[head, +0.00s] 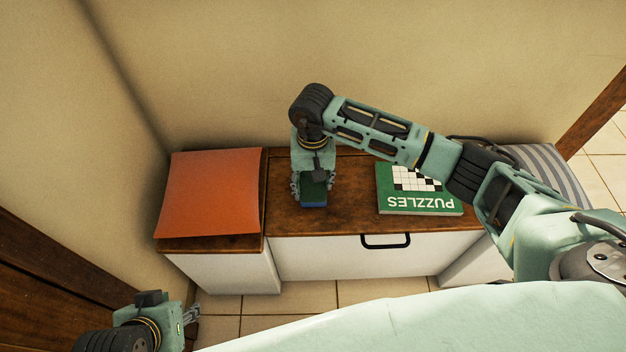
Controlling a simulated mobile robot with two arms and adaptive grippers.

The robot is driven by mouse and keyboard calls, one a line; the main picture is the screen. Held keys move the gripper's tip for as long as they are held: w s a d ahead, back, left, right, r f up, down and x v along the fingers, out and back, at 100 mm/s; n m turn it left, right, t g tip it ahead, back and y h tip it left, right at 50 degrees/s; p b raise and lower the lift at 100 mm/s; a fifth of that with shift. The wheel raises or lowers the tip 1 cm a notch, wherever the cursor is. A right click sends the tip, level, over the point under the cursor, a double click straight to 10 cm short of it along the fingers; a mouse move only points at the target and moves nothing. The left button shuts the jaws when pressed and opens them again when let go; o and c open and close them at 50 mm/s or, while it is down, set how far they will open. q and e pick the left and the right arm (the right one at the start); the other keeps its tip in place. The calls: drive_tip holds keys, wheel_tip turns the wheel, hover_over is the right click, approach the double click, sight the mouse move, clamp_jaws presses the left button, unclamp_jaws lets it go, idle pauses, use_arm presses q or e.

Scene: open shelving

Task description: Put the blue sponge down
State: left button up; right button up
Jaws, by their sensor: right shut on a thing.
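The blue sponge (314,203) is at the wooden top of the low cabinet (345,219), left of its middle. It shows a dark green upper side and a blue front edge. My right gripper (313,188) points down over it and is shut on it. I cannot tell whether the sponge touches the wood. My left gripper (190,314) is low at the left, away from the cabinet top, over the floor. Its fingers are small in the picture, so its opening is unclear.
A green puzzles book (420,204) lies right of the sponge. A striped cushion (552,170) is at the far right. Bare wood lies between sponge and book. Walls stand behind and left.

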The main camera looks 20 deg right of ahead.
drive_tip(key=shift+f, duration=0.1)
use_arm(q)
drive_tip(key=shift+w+d+r+t, duration=0.2)
drive_tip(key=shift+w+t, duration=0.1)
drive_tip(key=shift+w, duration=0.3)
use_arm(e)
drive_tip(key=o, duration=1)
